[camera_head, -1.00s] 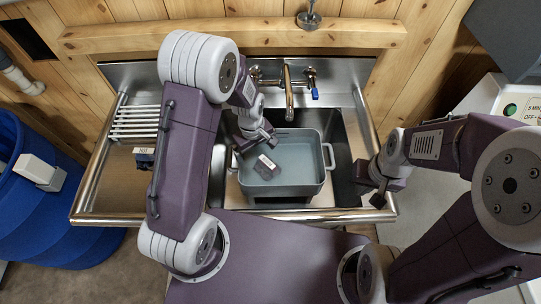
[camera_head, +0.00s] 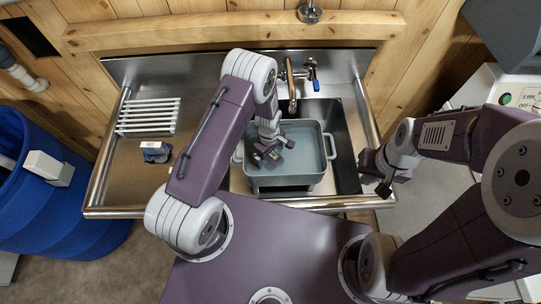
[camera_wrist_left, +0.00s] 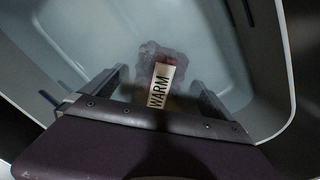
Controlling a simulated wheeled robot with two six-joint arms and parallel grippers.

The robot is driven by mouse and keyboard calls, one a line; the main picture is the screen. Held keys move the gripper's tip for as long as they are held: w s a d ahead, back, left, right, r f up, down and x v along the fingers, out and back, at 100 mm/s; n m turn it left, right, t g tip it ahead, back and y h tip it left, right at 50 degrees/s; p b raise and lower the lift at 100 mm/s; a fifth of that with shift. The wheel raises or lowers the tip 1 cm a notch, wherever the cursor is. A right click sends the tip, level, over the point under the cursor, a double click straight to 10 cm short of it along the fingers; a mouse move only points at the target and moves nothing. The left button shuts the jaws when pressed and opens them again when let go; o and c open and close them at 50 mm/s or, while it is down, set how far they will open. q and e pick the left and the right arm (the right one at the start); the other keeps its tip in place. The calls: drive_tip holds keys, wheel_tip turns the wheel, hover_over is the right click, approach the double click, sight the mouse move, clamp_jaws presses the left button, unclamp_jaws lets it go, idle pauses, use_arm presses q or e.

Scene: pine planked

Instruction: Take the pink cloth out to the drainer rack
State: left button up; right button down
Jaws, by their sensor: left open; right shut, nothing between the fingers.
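The pink cloth (camera_wrist_left: 179,56) looks dull reddish and lies in the cloudy water of the grey basin (camera_head: 327,170), with a tag reading WARM on it. In the left wrist view it lies between the finger lines of my left gripper (camera_wrist_left: 155,80), which is open. In the head view my left gripper (camera_head: 268,158) is down inside the basin and hides the cloth. The white-barred drainer rack (camera_head: 148,116) lies empty on the left drainboard. My right gripper (camera_head: 381,178) is shut and empty beside the sink's right edge.
A dark blue cloth (camera_head: 155,155) with a white tag lies on the drainboard in front of the rack. A tap (camera_head: 291,90) stands behind the basin. A blue barrel (camera_head: 40,200) is at the far left. The drainboard's front part is bare.

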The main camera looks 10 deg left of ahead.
use_arm(q)
drive_tip(key=shift+w+a+f, duration=0.1)
drive_tip(key=shift+f, duration=0.3)
drive_tip(key=c, duration=1.6)
wheel_tip(320, 180, up, 10)
drive_tip(key=shift+r, duration=0.1)
